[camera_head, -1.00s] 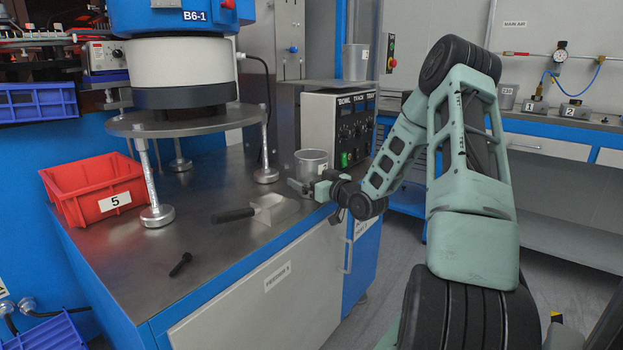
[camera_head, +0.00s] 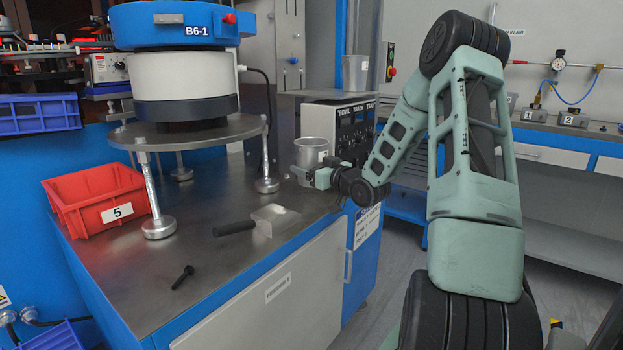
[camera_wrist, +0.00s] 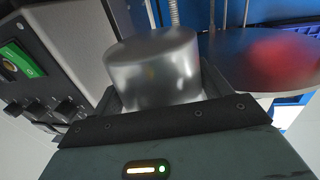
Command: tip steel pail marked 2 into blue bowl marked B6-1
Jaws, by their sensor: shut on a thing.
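The steel pail (camera_head: 311,151) is a plain metal cup in the head view, upright above the right part of the bench top. A small mark on its side is too small to read. My gripper (camera_head: 312,173) is shut on it low on its body. In the wrist view the pail (camera_wrist: 155,65) sits between the two dark fingers of my gripper (camera_wrist: 162,95). The blue bowl marked B6-1 (camera_head: 165,32) tops a white and black drum at the upper left. Its inside is hidden. My gripper is right of the bowl and lower.
A round steel plate (camera_head: 188,133) on legs stands under the drum. A red bin marked 5 (camera_head: 85,205), a black-handled scoop (camera_head: 235,228) and a bolt (camera_head: 183,277) are on the bench. A control box (camera_head: 340,125) stands behind the pail, with another metal pail (camera_head: 355,73) above.

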